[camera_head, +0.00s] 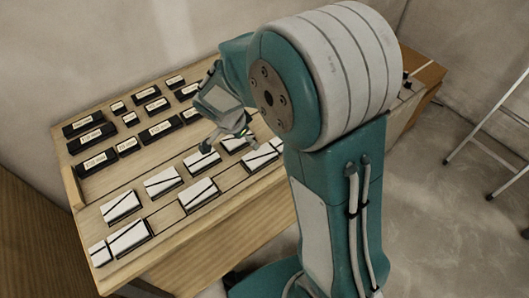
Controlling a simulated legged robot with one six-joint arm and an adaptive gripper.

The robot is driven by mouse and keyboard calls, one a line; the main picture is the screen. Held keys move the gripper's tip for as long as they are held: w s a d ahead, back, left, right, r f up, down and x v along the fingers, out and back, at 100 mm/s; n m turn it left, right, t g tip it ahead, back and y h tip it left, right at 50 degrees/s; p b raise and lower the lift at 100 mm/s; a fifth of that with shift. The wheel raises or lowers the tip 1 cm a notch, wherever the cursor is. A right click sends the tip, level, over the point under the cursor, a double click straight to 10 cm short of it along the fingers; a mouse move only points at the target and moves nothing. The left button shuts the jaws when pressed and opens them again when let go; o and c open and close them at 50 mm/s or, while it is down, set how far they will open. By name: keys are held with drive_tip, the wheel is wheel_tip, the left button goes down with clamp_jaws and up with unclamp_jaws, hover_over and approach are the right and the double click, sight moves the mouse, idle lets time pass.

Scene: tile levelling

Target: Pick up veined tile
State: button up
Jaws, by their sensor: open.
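Several white veined tiles with dark diagonal lines lie in rows on the wooden table. They include a front-left tile (128,237), a small corner tile (99,254), a tile behind them (120,206), a middle tile (198,194), one above it (162,182) and one near my gripper (199,163). My gripper (227,142) is open and empty, its fingers pointing down over the tiles at the table's middle right. One fingertip appears close to the near tile; I cannot tell whether it touches. My arm hides the right part of the rows.
Several black blocks with pale labels (91,137) stand at the back left of the wooden table (175,254). A raised wooden edge (73,187) runs along the left side. A white metal frame (490,140) stands on the floor at right.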

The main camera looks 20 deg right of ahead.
drive_tip(key=shift+w+d+f+m, duration=0.15)
drive_tip(key=shift+w+f, duration=0.05)
drive_tip(key=shift+f, duration=0.25)
drive_tip(key=shift+w+d+f+m, duration=0.15)
drive_tip(key=shift+f, duration=0.25)
hover_over(258, 155)
drive_tip(key=a, duration=0.2)
wheel_tip(258, 155, down, 5)
drive_tip(key=shift+s, duration=0.15)
drive_tip(key=x, duration=0.4)
drive_tip(key=shift+s+d+f, duration=0.2)
drive_tip(key=shift+d+f, duration=0.05)
drive_tip(key=shift+d, duration=0.15)
drive_tip(key=shift+d+f, duration=0.1)
drive_tip(key=shift+f, duration=0.15)
drive_tip(key=shift+a, duration=0.2)
drive_tip(key=shift+d+f, duration=0.1)
drive_tip(key=shift+f, duration=0.2)
drive_tip(key=c, duration=1)
